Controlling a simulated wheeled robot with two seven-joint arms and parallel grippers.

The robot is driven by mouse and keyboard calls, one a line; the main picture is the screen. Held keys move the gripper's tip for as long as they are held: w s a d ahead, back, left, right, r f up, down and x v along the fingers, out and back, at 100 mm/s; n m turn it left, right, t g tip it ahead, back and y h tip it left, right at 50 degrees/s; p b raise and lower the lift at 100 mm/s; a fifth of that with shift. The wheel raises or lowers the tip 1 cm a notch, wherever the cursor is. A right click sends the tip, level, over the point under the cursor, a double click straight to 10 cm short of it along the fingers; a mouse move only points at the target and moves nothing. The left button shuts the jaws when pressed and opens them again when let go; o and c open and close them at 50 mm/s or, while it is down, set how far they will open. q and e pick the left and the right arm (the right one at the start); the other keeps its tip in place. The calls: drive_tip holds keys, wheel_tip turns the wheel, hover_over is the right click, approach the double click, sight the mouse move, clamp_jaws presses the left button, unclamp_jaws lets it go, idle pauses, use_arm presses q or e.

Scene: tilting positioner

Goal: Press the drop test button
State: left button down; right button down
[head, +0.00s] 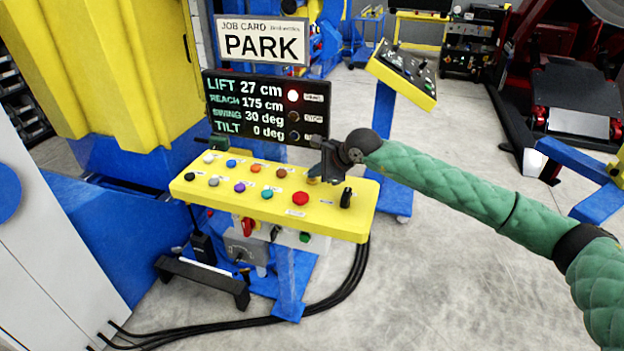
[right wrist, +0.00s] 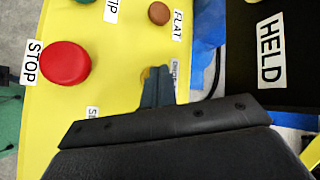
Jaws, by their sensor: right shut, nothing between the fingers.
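The yellow control panel (head: 330,225) carries two rows of coloured buttons. My right gripper (head: 322,176) is over its back right part, fingers shut and empty, pointing down. In the right wrist view its shut fingertips (right wrist: 158,72) lie over a small orange-yellow button (right wrist: 145,75), which they partly hide. The label beside that button (right wrist: 174,72) is mostly covered, so I cannot read it in full. I cannot tell whether the fingertips touch the button. My left gripper is not in view.
A red STOP button (right wrist: 66,63) and a brown button (right wrist: 158,13) by the FLAT label are close by. A black lever (head: 346,197) stands at the panel's right end.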

sight(316, 180)
idle(0.6)
drive_tip(key=shift+r+b, duration=0.35)
drive_tip(key=shift+r, duration=0.4)
drive_tip(key=shift+r, duration=0.15)
drive_tip(key=shift+r, duration=2.35)
